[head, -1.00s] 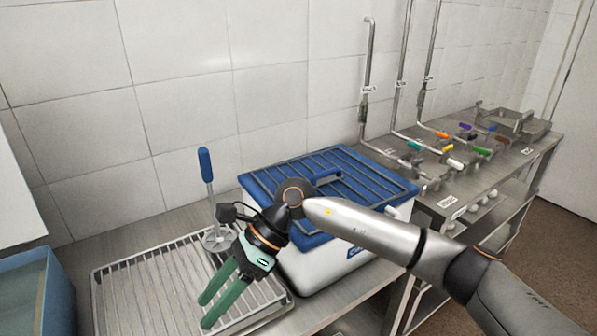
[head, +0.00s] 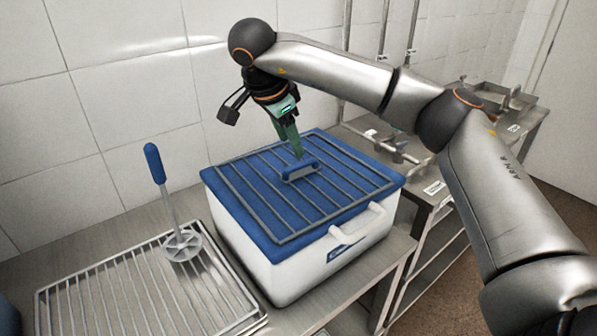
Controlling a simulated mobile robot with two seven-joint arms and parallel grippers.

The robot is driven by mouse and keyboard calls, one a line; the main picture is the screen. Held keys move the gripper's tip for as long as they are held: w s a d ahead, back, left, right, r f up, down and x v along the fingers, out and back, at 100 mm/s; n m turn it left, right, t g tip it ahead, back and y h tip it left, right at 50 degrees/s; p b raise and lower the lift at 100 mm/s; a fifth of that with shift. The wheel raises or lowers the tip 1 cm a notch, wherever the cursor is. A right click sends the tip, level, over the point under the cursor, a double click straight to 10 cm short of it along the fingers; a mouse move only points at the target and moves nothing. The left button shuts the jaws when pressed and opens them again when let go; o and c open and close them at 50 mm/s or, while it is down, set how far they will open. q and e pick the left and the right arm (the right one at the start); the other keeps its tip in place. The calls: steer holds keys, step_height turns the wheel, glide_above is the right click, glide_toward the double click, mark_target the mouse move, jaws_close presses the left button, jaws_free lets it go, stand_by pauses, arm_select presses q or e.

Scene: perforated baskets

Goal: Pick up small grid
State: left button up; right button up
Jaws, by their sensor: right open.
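A grey wire grid (head: 246,199) lies on the blue lid of a white cooler box, with the lid's blue handle (head: 301,169) rising between its bars. A second, pale wire grid (head: 128,292) lies on a metal tray at the lower left. I cannot tell for certain which one is the small grid. My right gripper (head: 298,153), with green fingers, points down above the blue lid, close to the handle. It is open and holds nothing that I can see. Whether its fingertips touch the handle or grid is unclear. My left gripper is not in view.
The cooler box (head: 300,277) stands on a metal counter, its white side handle facing front right. A blue-handled masher (head: 166,190) stands upright on the tray's grid. A metal sink bench with taps is behind at right, and a tiled wall (head: 120,110) is behind.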

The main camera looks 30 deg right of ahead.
mark_target(296, 165)
steer(key=x, duration=0.4)
steer(key=p+x, duration=0.1)
steer(key=x, duration=0.3)
steer(key=shift+a+f, duration=0.15)
steer(key=shift+a, duration=0.05)
jaws_close()
stand_by(0.4)
